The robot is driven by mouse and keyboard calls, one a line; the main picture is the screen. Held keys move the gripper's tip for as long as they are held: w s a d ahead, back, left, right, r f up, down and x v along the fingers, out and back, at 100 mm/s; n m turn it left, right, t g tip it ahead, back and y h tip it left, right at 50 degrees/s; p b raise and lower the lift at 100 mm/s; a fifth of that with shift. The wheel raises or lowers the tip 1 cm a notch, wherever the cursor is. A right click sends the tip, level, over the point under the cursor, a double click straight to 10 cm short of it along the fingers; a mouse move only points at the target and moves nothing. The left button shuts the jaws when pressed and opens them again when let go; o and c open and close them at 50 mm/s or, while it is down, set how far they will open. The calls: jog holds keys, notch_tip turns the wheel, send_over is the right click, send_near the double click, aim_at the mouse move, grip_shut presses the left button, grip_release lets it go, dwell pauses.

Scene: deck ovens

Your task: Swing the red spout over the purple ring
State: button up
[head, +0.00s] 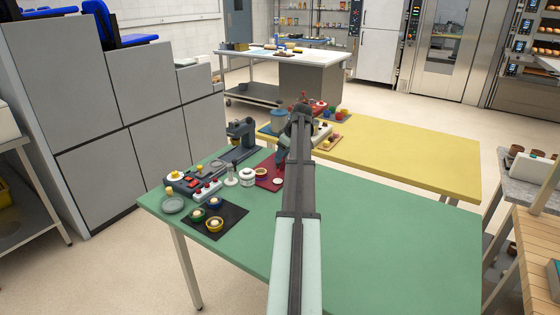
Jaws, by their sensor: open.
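My arm reaches forward over the green table (380,235) to the seam with the yellow table. A small red part (304,96) sticks up just behind the arm's end, among the things on the yellow table. I cannot tell whether it is the red spout. I cannot make out a purple ring; my arm hides part of that area.
On the green table's left stand a dark machine (241,135), a control box with buttons (185,182), a white jar (247,177) and a black mat (236,213) with small bowls. Coloured items crowd the yellow table (410,155) near its left end. The right of both tables is clear.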

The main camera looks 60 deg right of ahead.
jog(key=shift+x, duration=1.7)
grip_shut()
